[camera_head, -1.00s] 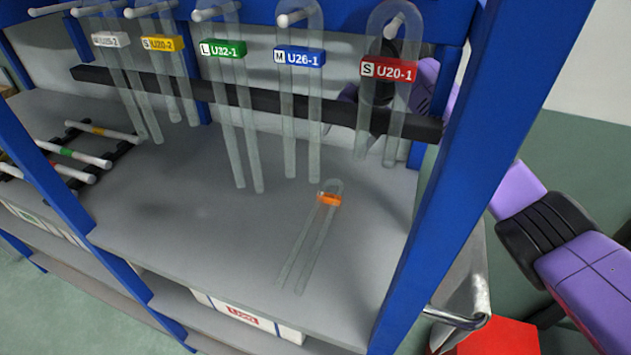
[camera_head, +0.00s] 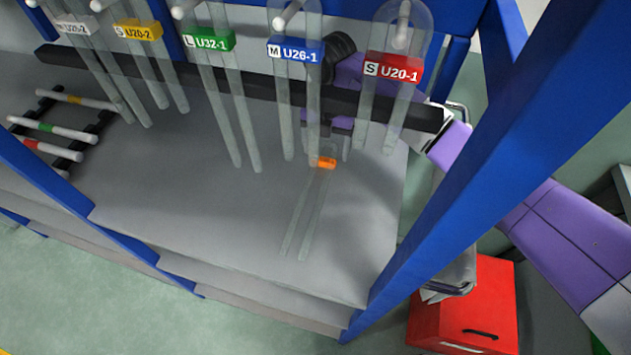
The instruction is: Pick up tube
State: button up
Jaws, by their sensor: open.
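A clear U-shaped glass tube with an orange tag (camera_head: 301,222) lies on the grey shelf (camera_head: 200,215), its open ends toward the front edge. Its bent end is partly hidden by my gripper. My purple arm reaches in from the right, behind the blue post. My gripper (camera_head: 328,148) is open at the bent end of the tube, just beyond the orange tag. It is partly seen through the hanging tubes, and I cannot tell whether it touches the glass.
Several labelled U-tubes hang in front, including those tagged blue U26-1 (camera_head: 294,52) and red U20-1 (camera_head: 393,68). A dark bar (camera_head: 250,92) runs behind them. A blue post (camera_head: 440,175) stands right. Rods lie on a black rack (camera_head: 84,141) at left.

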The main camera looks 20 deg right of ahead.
jog(key=shift+f, duration=0.45)
jog(key=shift+c, duration=0.3)
jog(key=c, duration=1.4)
jog(key=shift+r, duration=0.2)
jog(key=shift+c, duration=0.2)
